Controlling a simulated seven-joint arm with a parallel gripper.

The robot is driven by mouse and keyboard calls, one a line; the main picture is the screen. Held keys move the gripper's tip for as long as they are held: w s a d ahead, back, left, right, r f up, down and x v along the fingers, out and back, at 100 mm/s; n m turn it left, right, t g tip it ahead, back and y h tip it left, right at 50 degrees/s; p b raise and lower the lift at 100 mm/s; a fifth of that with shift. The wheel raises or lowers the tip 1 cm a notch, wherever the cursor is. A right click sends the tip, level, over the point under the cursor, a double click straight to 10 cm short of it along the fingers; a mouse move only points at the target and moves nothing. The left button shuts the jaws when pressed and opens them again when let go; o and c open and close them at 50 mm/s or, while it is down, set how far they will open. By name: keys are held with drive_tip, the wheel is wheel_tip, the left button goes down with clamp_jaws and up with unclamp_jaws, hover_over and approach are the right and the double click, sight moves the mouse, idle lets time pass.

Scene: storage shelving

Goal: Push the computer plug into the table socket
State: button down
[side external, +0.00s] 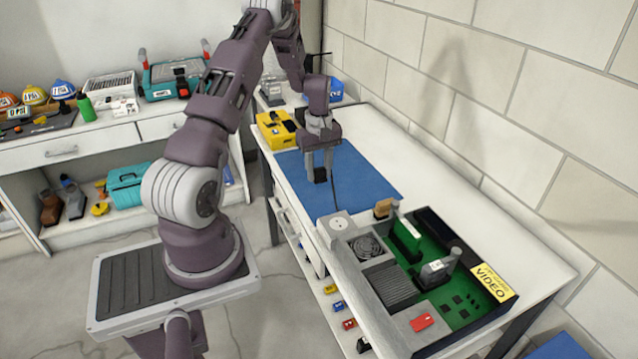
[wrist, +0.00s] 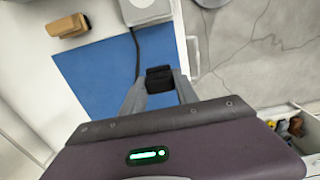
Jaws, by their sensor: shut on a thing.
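My gripper (side external: 319,166) is shut on a black plug (side external: 320,175), which it holds above the blue mat (side external: 365,180) on the white table. In the wrist view the black plug (wrist: 159,79) sits between the two fingers. A dark cable (side external: 335,191) runs near the gripper toward the socket. The round white socket (side external: 339,224) is on top of a grey block at the table's near left edge, apart from the plug. In the wrist view the light grey socket block (wrist: 146,10) shows at the top edge, partly cut off.
An open computer case (side external: 385,283) with a green board fills the table's near end. A small brown block (side external: 383,208) stands beside it; a yellow toolbox (side external: 277,130) stands at the far end. The table along the wall (side external: 410,155) is clear.

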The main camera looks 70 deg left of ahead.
drive_tip(key=shift+r, duration=0.3)
drive_tip(key=r, duration=0.1)
hover_over(339, 224)
drive_tip(key=shift+r, duration=0.1)
drive_tip(key=shift+a, duration=0.1)
drive_tip(key=shift+f, duration=2.95)
drive_tip(key=shift+f, duration=0.6)
